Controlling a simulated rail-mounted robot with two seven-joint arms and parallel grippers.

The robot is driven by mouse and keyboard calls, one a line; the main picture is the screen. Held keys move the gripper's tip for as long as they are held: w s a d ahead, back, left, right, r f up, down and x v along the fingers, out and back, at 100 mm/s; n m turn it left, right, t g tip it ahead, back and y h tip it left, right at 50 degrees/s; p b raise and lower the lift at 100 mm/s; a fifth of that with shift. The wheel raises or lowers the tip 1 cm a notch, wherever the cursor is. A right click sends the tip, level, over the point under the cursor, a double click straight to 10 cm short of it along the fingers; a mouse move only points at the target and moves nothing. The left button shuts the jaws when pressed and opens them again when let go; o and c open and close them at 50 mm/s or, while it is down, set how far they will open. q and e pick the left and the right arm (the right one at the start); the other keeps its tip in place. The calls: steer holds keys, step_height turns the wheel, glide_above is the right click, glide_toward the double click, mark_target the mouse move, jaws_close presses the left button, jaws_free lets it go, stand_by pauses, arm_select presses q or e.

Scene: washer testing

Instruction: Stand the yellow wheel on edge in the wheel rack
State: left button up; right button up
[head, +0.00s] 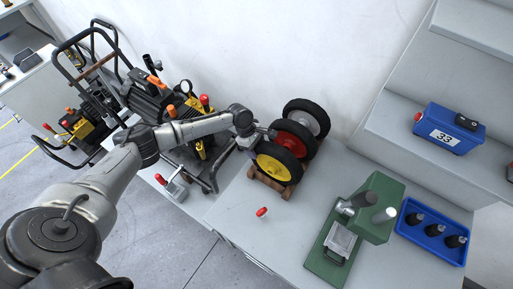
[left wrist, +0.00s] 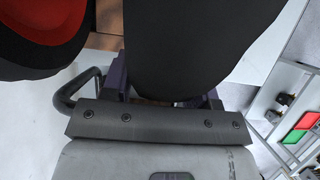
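The yellow wheel (head: 277,168), with a black tyre, stands on edge at the near end of the wooden wheel rack (head: 287,190). Behind it in the rack stand a red wheel (head: 289,143) and a grey wheel (head: 305,122). My left gripper (head: 257,139) is at the upper left rim of the yellow wheel. In the left wrist view its fingers lie against both sides of the black tyre (left wrist: 180,50), and the red wheel (left wrist: 45,20) shows at the left. The yellow hub is hidden there. My right gripper is not in view.
A green press (head: 375,205) stands on the bench right of the rack, with a blue tray (head: 430,238) beyond it. A small red-topped item (head: 262,212) is in front of the rack. Pressure-washer machines (head: 165,100) crowd the left. The wall is close behind the wheels.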

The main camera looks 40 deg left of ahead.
arm_select(q)
steer(key=o, duration=0.4)
steer(key=shift+o, duration=0.5)
steer(key=v, duration=1.4)
steer(key=shift+b, duration=0.3)
